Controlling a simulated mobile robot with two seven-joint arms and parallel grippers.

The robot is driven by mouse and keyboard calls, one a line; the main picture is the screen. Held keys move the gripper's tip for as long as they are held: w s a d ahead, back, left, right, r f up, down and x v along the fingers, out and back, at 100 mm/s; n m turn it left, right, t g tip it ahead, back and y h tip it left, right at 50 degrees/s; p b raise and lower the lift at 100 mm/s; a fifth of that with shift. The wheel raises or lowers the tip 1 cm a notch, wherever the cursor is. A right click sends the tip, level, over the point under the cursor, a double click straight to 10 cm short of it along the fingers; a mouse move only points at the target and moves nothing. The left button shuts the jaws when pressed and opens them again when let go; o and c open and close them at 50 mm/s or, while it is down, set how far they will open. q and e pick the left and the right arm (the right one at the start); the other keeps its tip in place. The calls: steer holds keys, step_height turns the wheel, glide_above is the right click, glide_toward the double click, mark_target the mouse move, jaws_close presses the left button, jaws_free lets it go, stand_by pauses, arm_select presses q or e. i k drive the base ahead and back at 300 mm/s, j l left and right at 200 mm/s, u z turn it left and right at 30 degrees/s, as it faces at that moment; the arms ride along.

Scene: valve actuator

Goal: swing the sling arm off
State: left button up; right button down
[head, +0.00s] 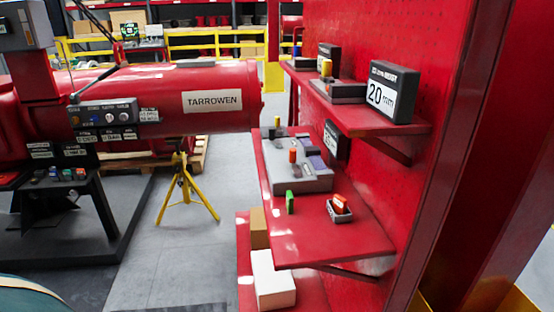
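A large red cylinder (160,95) labelled TARROWEN lies on its side at the left. A thin dark rod (96,80) slants over its top near the control panel, and another thin dark bar (92,20) slants down from the upper left edge. I cannot tell whether either is the sling arm. A small panel with knobs (103,113) is on the cylinder's side. A red upright block (32,75) with a grey box on it stands at the far left. Neither of my grippers is in view.
A red shelf unit at the right holds a 20 mm box (391,92) on its upper shelf, and a grey tray (312,178) and small parts below. A yellow stand (185,188) is under the cylinder. Grey floor (190,240) is open between cylinder and shelves.

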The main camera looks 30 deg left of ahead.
mark_target(296, 172)
steer(key=k+j+z, duration=0.1)
steer(key=j, duration=0.2)
steer(key=k+j, duration=0.2)
steer(key=j, duration=0.15)
steer(key=k+j+z, duration=0.15)
steer(key=j, duration=0.15)
steer(key=j+z, duration=0.1)
steer(key=j, duration=0.25)
steer(key=k+j, duration=0.15)
steer(key=j, duration=0.2)
steer(key=j+z, duration=0.15)
steer(key=j, duration=0.2)
steer(key=j+z, duration=0.25)
steer(key=j, duration=0.75)
steer(key=i+j, duration=0.2)
steer(key=j, duration=0.2)
steer(key=i+j+z, duration=0.1)
steer(key=j, duration=0.25)
steer(key=i, duration=0.1)
